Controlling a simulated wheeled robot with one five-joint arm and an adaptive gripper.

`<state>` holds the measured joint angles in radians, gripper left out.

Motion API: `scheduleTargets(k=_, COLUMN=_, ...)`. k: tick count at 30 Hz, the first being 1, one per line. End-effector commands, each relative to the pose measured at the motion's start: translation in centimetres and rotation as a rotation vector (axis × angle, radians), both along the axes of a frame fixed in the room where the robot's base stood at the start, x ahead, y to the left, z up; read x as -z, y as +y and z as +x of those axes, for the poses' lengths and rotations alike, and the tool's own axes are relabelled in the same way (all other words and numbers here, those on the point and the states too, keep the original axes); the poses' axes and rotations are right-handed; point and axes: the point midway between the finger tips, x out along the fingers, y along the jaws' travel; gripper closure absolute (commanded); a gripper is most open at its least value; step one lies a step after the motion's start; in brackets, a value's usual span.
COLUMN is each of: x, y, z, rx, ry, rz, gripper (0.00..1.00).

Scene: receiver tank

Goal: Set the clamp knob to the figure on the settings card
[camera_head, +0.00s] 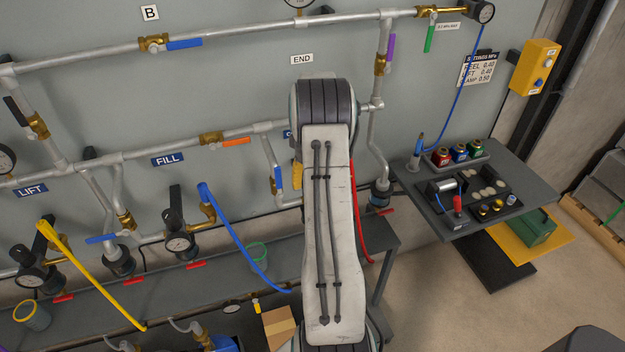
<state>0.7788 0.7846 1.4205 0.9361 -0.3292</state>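The settings card (479,68) hangs on the wall at the right. It reads SETTINGS MPa, with REEL 0.40, LIFT 0.40 and a last line that looks like CLAMP 0.50, its first letter unclear. No knob that I can read as the clamp's shows. A blue label (287,134) is mostly covered by my arm, so its word is hidden. A gauge with a black body (181,244) hangs below the FILL label (167,159), and another (35,275) is below the LIFT label (31,190). My arm fills the middle; my gripper does not show.
A grey bench (160,283) runs under the pipes, with blue (235,235) and yellow (90,275) hoses in front. A red hose (358,220) hangs beside my arm. A side table (530,190) at the right holds small parts.

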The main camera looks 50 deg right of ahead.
Motion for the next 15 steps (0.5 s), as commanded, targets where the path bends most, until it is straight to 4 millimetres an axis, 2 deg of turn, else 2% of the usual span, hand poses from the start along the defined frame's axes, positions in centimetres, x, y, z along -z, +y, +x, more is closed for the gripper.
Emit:
scheduleTargets(k=9, x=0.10, y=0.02, z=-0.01, rx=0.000, ry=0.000, rz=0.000, gripper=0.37)
scheduleTargets(k=15, x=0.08, y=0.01, z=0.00, rx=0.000, ry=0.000, rz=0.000, gripper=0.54)
